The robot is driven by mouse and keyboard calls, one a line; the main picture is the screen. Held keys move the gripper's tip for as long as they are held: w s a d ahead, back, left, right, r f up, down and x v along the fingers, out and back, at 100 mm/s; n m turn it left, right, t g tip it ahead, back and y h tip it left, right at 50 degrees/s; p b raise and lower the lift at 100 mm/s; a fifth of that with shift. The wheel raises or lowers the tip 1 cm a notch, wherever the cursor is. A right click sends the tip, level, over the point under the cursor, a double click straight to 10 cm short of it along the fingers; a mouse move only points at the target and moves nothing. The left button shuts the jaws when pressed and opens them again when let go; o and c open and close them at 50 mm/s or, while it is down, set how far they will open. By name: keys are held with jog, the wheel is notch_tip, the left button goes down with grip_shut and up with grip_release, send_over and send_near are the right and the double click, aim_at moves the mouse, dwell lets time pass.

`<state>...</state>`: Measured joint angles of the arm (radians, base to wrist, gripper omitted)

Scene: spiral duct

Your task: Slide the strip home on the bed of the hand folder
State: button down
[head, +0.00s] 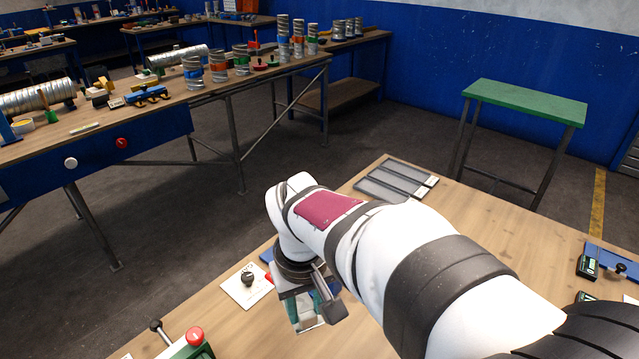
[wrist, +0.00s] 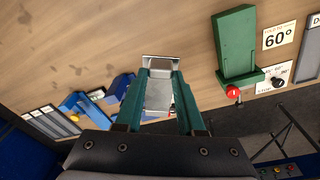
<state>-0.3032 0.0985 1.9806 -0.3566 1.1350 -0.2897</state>
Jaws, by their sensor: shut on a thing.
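My gripper (wrist: 160,75) has teal fingers and is shut on a grey metal strip (wrist: 158,97), which lies between them in the wrist view. A pale lip shows at the strip's far end, near the fingertips. In the head view my gripper (head: 306,312) points down over the wooden bench, partly hidden by my arm. A green block-like fixture with a red knob (wrist: 236,45) stands apart to the right in the wrist view, beside a "60°" card. I cannot tell for sure whether it is the hand folder. Blue parts (wrist: 122,86) show just left of the fingers.
A white card with a black knob (head: 247,286) lies left of my gripper. A green part with a red button (head: 195,338) is at the bottom edge. Grey strips in a tray (head: 372,190) lie at the bench's back edge. Blue gauges (head: 612,262) lie at right.

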jog(key=s+a+f+n+t+y, duration=0.15)
jog(key=s+a+f+n, duration=0.35)
jog(key=s+a+f, duration=0.55)
jog(key=shift+y, duration=0.35)
jog(key=a+f, duration=0.1)
jog(key=w+a+f, duration=0.1)
jog(key=f, duration=0.1)
jog(key=a+f, duration=0.1)
jog(key=a, duration=0.1)
jog(key=shift+w+a+f, duration=0.1)
jog(key=shift+w+f, duration=0.25)
jog(key=shift+w, duration=0.05)
jog(key=shift+w+a, duration=0.55)
grip_release()
jog(key=shift+a, duration=0.1)
